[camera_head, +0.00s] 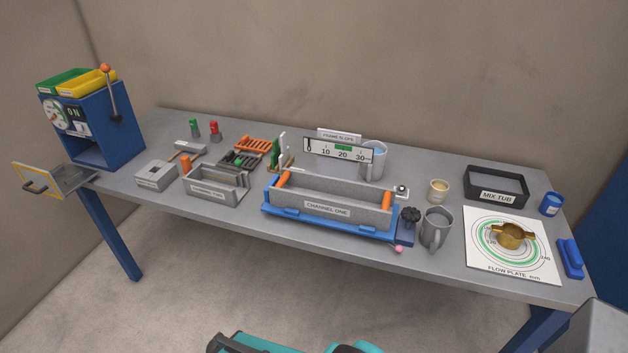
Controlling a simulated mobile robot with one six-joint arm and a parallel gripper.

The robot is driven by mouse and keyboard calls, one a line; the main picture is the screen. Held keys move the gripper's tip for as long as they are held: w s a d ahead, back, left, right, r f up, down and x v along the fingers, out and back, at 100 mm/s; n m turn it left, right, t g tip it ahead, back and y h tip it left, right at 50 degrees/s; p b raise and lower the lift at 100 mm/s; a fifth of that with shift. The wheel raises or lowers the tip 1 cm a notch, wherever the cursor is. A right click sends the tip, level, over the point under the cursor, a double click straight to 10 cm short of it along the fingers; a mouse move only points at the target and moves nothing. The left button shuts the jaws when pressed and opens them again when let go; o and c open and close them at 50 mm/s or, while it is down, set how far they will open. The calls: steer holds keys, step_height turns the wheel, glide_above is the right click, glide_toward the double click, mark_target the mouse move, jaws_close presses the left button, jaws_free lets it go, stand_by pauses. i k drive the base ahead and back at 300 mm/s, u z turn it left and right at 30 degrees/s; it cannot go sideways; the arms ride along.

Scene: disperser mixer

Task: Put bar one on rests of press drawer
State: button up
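The blue press (98,130) stands at the left end of the table, with a round gauge, a display and an orange-knobbed lever. Its drawer (62,181) is pulled out at the left, with a yellow-edged frame and a dark handle. The drawer looks empty; its rests are too small to make out. No bar is clearly readable as bar one. A small grey mould (216,187) with a front label and a grey block (156,175) with a label stand near the press. A long grey trough (330,204) reads "CHANNEL ONE". My gripper is not in view.
Orange and dark racks (240,160) stand behind the small mould. A scale sign (338,151), a grey jug (436,230), a mix tub (496,185) and a flow plate (512,262) fill the right. The table's front left strip is mostly clear.

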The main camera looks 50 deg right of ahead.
mark_target(64, 174)
steer(key=u, duration=0.4)
steer(key=i, duration=1.6)
steer(key=z, duration=0.7)
steer(key=i, duration=0.5)
steer(key=z, duration=0.3)
